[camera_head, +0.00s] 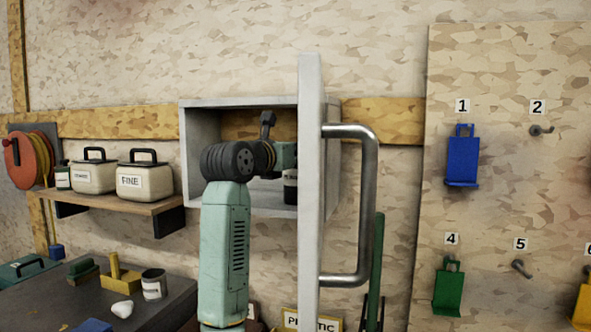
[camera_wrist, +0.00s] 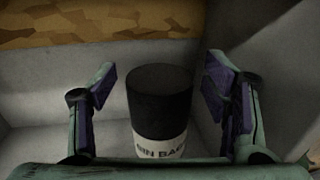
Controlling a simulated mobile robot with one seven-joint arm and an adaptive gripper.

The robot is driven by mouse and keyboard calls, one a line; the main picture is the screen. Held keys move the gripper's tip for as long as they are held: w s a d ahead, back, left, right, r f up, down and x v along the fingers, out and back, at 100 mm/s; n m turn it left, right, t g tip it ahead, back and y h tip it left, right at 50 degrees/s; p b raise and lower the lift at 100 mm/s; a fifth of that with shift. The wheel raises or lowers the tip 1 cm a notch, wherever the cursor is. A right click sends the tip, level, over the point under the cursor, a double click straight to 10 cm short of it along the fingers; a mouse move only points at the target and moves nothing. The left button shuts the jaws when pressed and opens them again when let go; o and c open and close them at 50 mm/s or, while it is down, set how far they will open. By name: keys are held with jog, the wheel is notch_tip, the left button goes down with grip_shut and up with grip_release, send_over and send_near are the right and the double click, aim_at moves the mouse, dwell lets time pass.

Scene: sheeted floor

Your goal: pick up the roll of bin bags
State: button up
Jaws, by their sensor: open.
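The roll of bin bags (camera_wrist: 160,110) stands upright inside the wall cabinet, black with a white label band reading "BIN BAG". In the wrist view it stands between the two fingers of my gripper (camera_wrist: 160,95), which are open on either side with a gap at each side. In the head view my arm reaches into the open grey cabinet (camera_head: 188,150). There the roll (camera_head: 290,188) shows only as a dark and white sliver beside the door edge; the door and my arm hide the rest, and my fingertips are hidden too.
The open cabinet door (camera_head: 311,200) with its large metal handle (camera_head: 368,205) stands just right of my arm. A shelf (camera_head: 120,200) with lidded tins is at left, above a cluttered dark bench (camera_head: 60,300). A hook board (camera_head: 500,60) is at right.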

jog(key=shift+c, duration=0.5)
grip_shut()
dwell(0.4)
